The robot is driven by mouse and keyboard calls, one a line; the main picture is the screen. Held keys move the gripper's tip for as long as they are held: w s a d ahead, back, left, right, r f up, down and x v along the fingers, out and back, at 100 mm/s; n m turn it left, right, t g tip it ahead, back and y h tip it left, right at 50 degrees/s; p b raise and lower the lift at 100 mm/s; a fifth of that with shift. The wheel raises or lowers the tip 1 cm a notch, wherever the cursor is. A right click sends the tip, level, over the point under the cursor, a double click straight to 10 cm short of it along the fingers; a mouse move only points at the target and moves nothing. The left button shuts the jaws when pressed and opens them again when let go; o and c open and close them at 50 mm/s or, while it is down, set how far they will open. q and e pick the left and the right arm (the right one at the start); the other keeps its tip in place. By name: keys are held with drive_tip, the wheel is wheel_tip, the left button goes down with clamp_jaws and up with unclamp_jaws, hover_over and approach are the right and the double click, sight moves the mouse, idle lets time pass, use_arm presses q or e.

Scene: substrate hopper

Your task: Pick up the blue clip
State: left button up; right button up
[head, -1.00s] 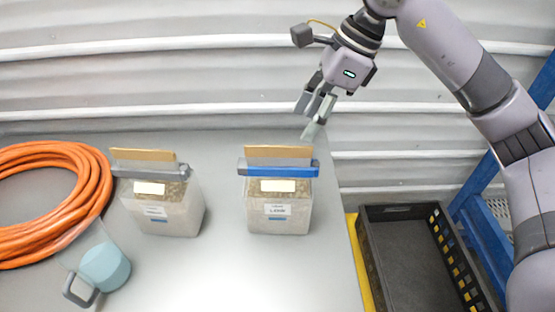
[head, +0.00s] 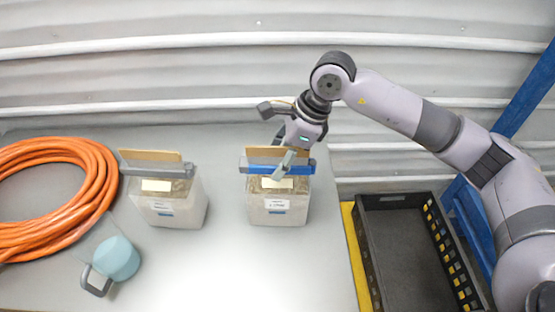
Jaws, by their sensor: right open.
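The blue clip (head: 253,169) lies across the top of the right-hand bag of substrate (head: 277,209), below a tan folded top edge. My right gripper (head: 284,163) is at the clip, with its fingers open. One pale finger shows in front of the clip's middle and hides part of it. I cannot tell whether the fingers touch the clip. My left gripper is not in view.
A second bag (head: 178,207) with a grey clip (head: 150,170) stands to the left. A black crate (head: 405,250) stands at the right. The table front is clear.

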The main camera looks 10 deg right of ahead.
drive_tip(key=c, duration=1.2)
